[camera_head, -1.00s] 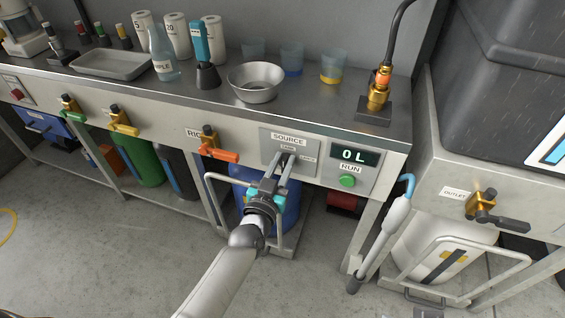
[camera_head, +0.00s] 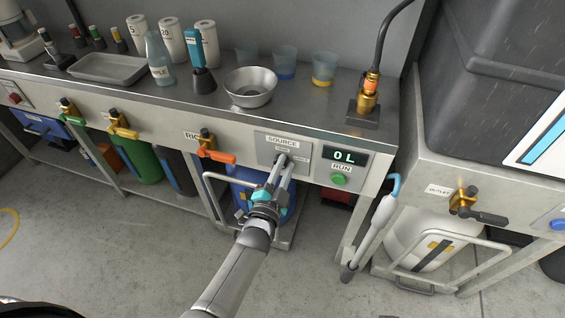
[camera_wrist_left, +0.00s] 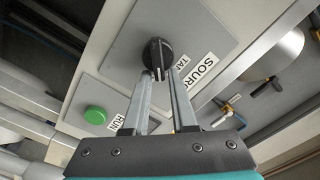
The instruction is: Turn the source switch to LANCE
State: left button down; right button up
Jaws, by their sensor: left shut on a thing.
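The source switch is a dark round knob (camera_wrist_left: 157,55) on a grey panel (camera_head: 262,150) labelled SOURCE, at the front of the bench. A small label sits just above the knob and another to its right; the one on the right is too small to read. My left gripper (camera_head: 281,166) reaches up to the panel from below. In the left wrist view, its fingers (camera_wrist_left: 159,76) are shut on the raised grip of the knob. The fingers hide part of the knob, so its exact pointing is hard to tell. My right gripper is not in view.
Right of the switch are a display (camera_head: 345,156) reading 0 L and a green RUN button (camera_head: 339,179). An orange-handled valve (camera_head: 215,153) sits close on the left. A grey and white lance (camera_head: 372,230) hangs by the bench's right leg.

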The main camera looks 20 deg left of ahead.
pick_arm(q)
jog(key=shift+s+a+f+m, duration=0.15)
jog(key=shift+f+m, duration=0.3)
jog(key=shift+m, duration=0.6)
jog(key=shift+s+a+f+m, duration=0.1)
jog(key=shift+f+m, duration=0.3)
jog(key=shift+m, duration=0.65)
jog(key=c, duration=0.8)
grip_release()
jog(key=shift+a, duration=0.1)
jog(key=shift+c, duration=0.2)
jog(key=o, duration=0.3)
jog(key=shift+w+r, duration=0.1)
jog(key=shift+r, duration=0.05)
jog(key=shift+d+r, duration=0.1)
jog(key=shift+d, duration=0.1)
